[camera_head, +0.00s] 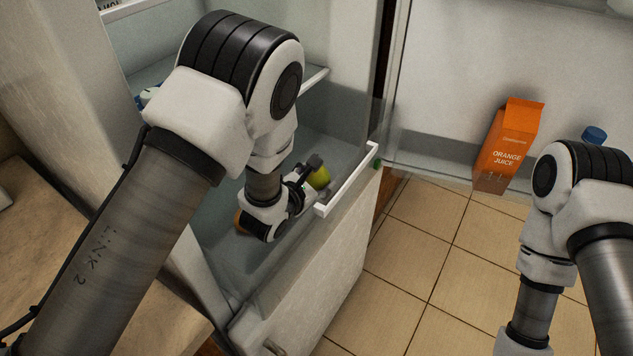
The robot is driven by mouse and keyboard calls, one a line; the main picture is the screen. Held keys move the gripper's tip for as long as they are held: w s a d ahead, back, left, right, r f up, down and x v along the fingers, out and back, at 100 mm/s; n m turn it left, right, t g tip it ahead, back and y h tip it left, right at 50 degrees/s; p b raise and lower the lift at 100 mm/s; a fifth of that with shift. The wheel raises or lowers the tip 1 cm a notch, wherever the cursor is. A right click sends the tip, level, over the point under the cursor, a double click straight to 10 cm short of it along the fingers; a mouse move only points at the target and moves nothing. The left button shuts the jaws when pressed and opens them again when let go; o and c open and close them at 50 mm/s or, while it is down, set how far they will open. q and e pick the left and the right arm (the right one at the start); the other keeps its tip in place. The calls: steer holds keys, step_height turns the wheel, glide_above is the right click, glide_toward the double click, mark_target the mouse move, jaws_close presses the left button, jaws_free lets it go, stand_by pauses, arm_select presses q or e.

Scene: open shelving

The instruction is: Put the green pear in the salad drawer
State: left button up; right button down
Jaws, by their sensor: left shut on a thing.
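The green pear (320,178) is small and yellow-green, partly hidden by my left gripper (315,172). The gripper is shut on it, at the low front part of the open fridge. The salad drawer shows as a clear-walled bin with a white front rim (347,181). The pear is just behind this rim, seemingly over or inside the drawer; its height above the drawer floor cannot be told. My right arm is at the right edge, and its gripper is out of view.
The fridge door stands open at the right, with an orange juice carton (509,146) and a blue-capped bottle (595,134) on its shelf. An orange thing (239,221) shows partly behind my left wrist. Tiled floor (410,270) lies clear below.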

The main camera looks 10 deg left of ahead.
mark_target(313, 180)
arm_select(q)
steer(key=o, duration=1.3)
steer(key=shift+f, duration=0.1)
steer(key=p+v, duration=0.1)
steer(key=v, duration=0.1)
steer(key=p+v, duration=0.2)
steer(key=v, duration=0.1)
steer(key=p+v, duration=0.1)
steer(key=v, duration=0.1)
steer(key=shift+s+r+p, duration=0.1)
steer(key=shift+r+p, duration=0.3)
steer(key=shift+s, duration=0.15)
steer(key=shift+f, duration=0.1)
